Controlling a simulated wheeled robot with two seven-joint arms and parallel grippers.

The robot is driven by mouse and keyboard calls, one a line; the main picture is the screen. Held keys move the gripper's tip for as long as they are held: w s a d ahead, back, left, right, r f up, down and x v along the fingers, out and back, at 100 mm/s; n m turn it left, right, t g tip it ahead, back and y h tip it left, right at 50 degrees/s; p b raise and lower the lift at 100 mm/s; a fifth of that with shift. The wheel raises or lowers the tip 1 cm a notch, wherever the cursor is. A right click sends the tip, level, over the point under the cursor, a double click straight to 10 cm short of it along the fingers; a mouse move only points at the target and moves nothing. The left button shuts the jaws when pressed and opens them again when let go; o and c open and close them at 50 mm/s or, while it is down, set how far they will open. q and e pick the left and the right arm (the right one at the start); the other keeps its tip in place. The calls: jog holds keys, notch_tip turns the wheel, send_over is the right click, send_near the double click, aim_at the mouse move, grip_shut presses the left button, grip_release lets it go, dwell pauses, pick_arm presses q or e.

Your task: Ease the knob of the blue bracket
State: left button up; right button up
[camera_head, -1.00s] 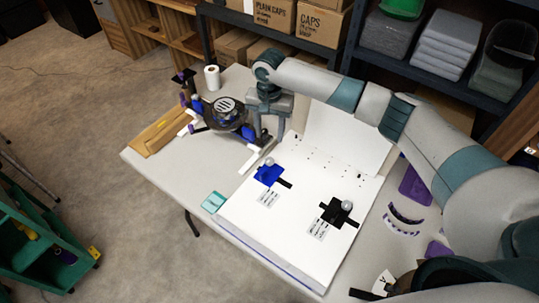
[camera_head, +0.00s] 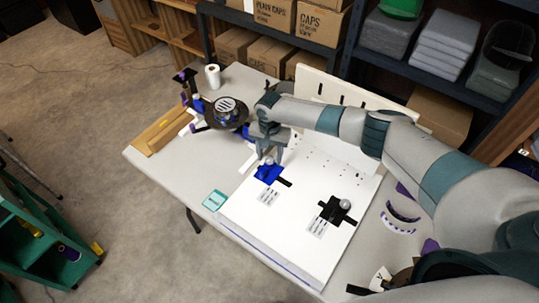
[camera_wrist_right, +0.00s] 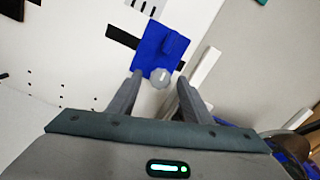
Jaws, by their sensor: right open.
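The blue bracket (camera_head: 268,174) sits on the white board (camera_head: 290,232), and it also shows in the right wrist view (camera_wrist_right: 155,47). Its grey round knob (camera_wrist_right: 160,77) is at the bracket's near edge in the wrist view; in the head view the knob (camera_head: 268,160) is just below my gripper. My right gripper (camera_head: 267,152) is open, its fingers spread on either side of the knob in the wrist view (camera_wrist_right: 161,82). I cannot tell whether the fingertips are level with the knob. No contact shows. My left gripper is not in view.
A black bracket (camera_head: 334,212) with a grey knob is on the same board, to the right. A teal box (camera_head: 215,200) lies left of the board. A black round device (camera_head: 226,112) and a paper roll (camera_head: 213,77) stand behind on the table. An upright white panel (camera_head: 345,125) stands at the back.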

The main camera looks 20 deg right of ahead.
jog(key=c, duration=1.1)
jog(key=shift+o, duration=0.2)
